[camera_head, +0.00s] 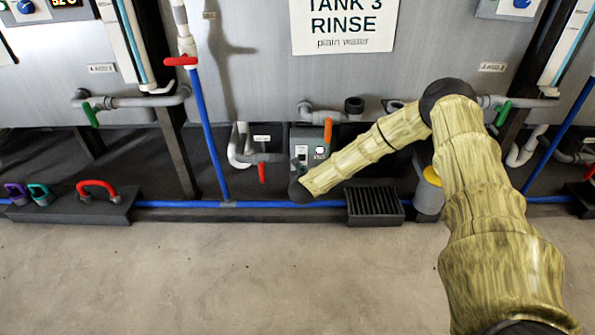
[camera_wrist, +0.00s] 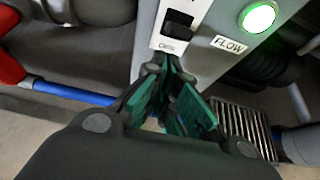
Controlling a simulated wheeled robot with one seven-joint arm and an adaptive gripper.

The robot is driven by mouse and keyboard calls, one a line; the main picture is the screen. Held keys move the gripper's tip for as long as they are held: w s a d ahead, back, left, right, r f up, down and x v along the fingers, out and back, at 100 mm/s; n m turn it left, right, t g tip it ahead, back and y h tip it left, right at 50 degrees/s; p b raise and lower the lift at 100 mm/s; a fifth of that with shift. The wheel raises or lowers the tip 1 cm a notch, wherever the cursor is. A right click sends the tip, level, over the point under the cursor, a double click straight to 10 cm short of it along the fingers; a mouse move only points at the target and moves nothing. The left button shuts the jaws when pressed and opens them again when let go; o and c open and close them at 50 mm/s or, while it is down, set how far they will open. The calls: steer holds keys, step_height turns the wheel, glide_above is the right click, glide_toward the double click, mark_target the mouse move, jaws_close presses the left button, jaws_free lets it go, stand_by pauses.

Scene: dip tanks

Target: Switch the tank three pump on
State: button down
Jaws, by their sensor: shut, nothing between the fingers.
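The pump box (camera_head: 300,140) stands low beneath the sign reading "TANK 3 RINSE", partly behind my arm. In the wrist view its panel carries a black rocker switch (camera_wrist: 178,26) on a white plate. A green lamp (camera_wrist: 258,17) glows to the right of the switch, above a label reading "FLOW" (camera_wrist: 228,44). My gripper (camera_wrist: 168,70) is shut and empty, its fingertips just below the switch plate. Whether they touch the panel I cannot tell. In the head view my gripper cannot be made out beyond the dark end of my arm.
A red-handled valve (camera_head: 262,172) sits left of the box, and an orange handle (camera_head: 327,130) stands at its top right. A floor grate (camera_head: 375,203) lies to the right. A blue pipe (camera_head: 270,204) runs along the floor. The concrete in front is clear.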

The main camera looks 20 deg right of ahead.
steer(key=shift+r+p, duration=0.35)
steer(key=shift+r, duration=0.55)
steer(key=s+a+r+p, duration=0.2)
steer(key=s+r+p, duration=0.2)
steer(key=s+r, duration=0.2)
steer(key=shift+a+r, duration=0.4)
steer(key=shift+r, duration=0.25)
